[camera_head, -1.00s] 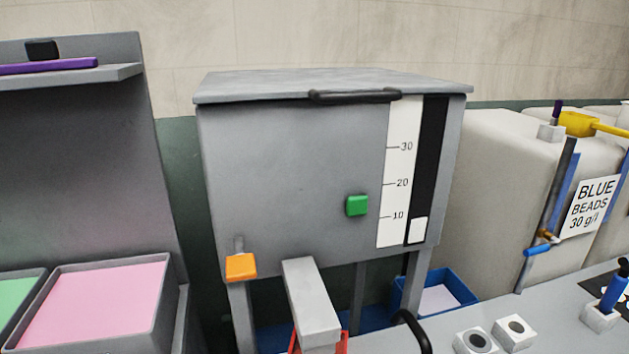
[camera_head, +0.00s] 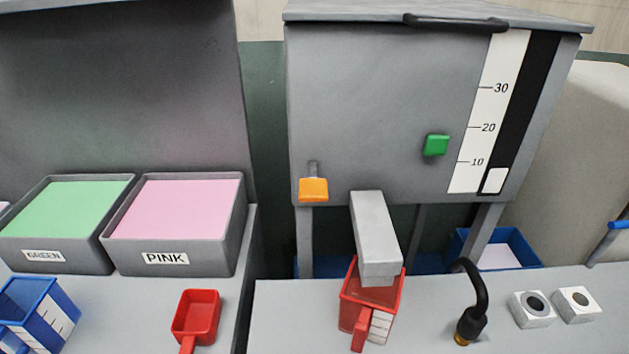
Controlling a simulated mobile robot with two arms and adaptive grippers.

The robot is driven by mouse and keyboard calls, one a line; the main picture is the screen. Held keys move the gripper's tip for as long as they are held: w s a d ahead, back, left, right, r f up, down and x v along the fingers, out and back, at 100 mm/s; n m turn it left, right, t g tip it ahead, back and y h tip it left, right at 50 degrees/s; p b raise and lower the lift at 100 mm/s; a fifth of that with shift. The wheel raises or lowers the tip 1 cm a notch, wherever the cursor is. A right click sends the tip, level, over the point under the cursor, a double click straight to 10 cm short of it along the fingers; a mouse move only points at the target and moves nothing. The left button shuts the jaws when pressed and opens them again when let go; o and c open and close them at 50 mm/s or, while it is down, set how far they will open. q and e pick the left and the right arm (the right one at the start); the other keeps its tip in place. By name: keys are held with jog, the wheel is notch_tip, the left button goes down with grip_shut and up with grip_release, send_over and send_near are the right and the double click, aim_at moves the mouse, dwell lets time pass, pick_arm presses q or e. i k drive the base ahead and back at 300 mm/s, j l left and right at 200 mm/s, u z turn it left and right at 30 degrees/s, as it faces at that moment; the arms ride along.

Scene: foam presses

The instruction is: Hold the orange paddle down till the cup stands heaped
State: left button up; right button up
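The orange paddle (camera_head: 313,189) sits at the lower left of the front of a grey hopper (camera_head: 380,110), below a short slot. A red cup (camera_head: 369,300) with a white scale strip stands on the counter under the grey spout (camera_head: 376,240). The spout hides much of the cup's opening, so I cannot tell how full it is. Neither of my grippers shows in the head view.
A green button (camera_head: 436,145) and a level scale (camera_head: 489,110) are on the hopper front. Left are bins of green (camera_head: 68,208) and pink (camera_head: 176,207), a red scoop (camera_head: 197,316) and a blue jug (camera_head: 38,312). A black bent hose (camera_head: 475,300) stands right of the cup.

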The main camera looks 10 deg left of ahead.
aim_at(313, 189)
jog(key=z, duration=1.7)
jog(key=k+j, duration=0.1)
jog(key=k, duration=0.6)
jog(key=k+j, duration=0.15)
jog(key=k, duration=0.55)
jog(key=z, duration=0.05)
